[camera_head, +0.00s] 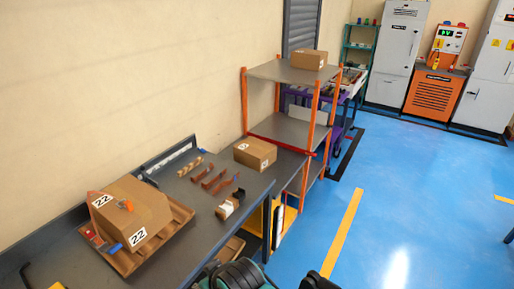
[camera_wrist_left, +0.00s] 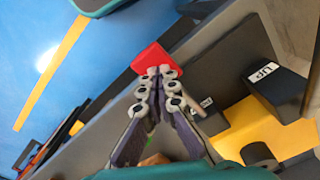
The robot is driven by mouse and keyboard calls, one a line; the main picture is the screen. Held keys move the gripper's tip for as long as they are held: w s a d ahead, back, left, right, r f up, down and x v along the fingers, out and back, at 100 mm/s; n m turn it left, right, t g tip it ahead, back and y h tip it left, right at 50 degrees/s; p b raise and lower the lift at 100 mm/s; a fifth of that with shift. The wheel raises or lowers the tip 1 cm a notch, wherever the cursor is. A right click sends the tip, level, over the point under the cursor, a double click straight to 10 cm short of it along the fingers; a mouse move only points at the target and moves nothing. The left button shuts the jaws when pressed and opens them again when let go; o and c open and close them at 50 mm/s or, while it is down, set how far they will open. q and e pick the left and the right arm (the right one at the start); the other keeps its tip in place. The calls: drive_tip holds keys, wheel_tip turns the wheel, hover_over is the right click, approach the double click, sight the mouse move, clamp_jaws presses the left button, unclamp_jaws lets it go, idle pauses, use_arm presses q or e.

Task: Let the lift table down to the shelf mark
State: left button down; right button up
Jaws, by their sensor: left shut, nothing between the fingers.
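The grey-topped table (camera_head: 205,222) runs along the wall in the head view, its far end close to an orange-post shelf rack. A red strip (camera_head: 287,144) runs along the front edge of the rack's middle shelf; I cannot tell surely whether it is the mark. In the left wrist view my left gripper (camera_wrist_left: 158,76) is shut with nothing between its fingers. A red part (camera_wrist_left: 153,58) shows right at the fingertips; contact cannot be told. Beside it, a black block labelled UP (camera_wrist_left: 278,88) and another black block (camera_wrist_left: 204,104) with a partly hidden label stand near a yellow surface.
A large carton (camera_head: 133,215) sits on a wooden pallet on the table. A smaller carton (camera_head: 255,153) and several copper pieces (camera_head: 212,180) lie farther along. Another carton (camera_head: 309,59) is on the rack's top shelf.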

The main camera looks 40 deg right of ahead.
idle(0.4)
use_arm(q)
wheel_tip(320, 180, up, 8)
drive_tip(key=p, duration=0.5)
drive_tip(key=shift+p, duration=0.35)
drive_tip(key=shift+f, duration=0.1)
drive_tip(key=s+a+r+n+t+b, duration=0.2)
drive_tip(key=s+a+r+t+b, duration=0.2)
drive_tip(key=s+r+t+b, duration=0.3)
drive_tip(key=shift+s+a+r+n+b, duration=0.25)
drive_tip(key=shift+s+a+n+b, duration=0.15)
drive_tip(key=shift+s, duration=1.25)
